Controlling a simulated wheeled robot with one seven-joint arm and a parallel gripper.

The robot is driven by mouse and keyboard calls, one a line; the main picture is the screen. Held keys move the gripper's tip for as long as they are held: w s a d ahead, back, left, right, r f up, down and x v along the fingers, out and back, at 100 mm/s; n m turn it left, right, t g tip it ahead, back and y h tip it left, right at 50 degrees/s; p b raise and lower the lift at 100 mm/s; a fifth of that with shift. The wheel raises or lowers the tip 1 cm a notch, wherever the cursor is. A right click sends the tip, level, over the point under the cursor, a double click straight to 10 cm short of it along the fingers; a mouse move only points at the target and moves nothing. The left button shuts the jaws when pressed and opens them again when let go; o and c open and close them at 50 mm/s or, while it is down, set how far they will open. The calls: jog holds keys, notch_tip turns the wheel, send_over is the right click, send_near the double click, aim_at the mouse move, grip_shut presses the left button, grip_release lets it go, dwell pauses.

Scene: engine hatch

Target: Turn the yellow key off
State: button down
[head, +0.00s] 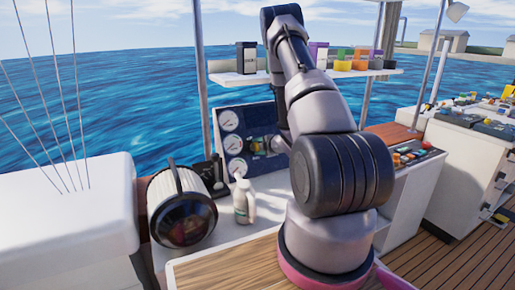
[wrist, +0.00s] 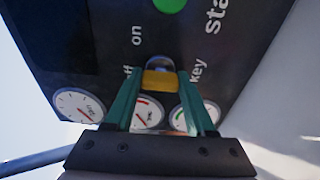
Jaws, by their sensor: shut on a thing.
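The yellow key (wrist: 160,80) sits on a dark panel (wrist: 105,40) in the wrist view, with a grey rounded piece just beyond it. My gripper (wrist: 160,86) has its two green fingers on either side of the key and is shut on it. The panel carries the words "on", "key" and a partly cut "start"; another label beside the left finger is partly covered. In the head view the panel (head: 230,116) stands behind the bench, and my arm hides part of it. The key cannot be made out clearly there.
Round gauges (wrist: 78,105) lie close to my fingers, and a green button (wrist: 170,5) is at the top edge. A shelf (head: 225,78) with small boxes hangs above.

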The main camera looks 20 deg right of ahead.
jog(key=shift+c, duration=1.2)
grip_release()
jog(key=shift+s, duration=0.1)
jog(key=v, duration=1)
jog(key=shift+s+r, duration=0.15)
jog(key=shift+s, duration=0.2)
jog(key=shift+s+d, duration=0.1)
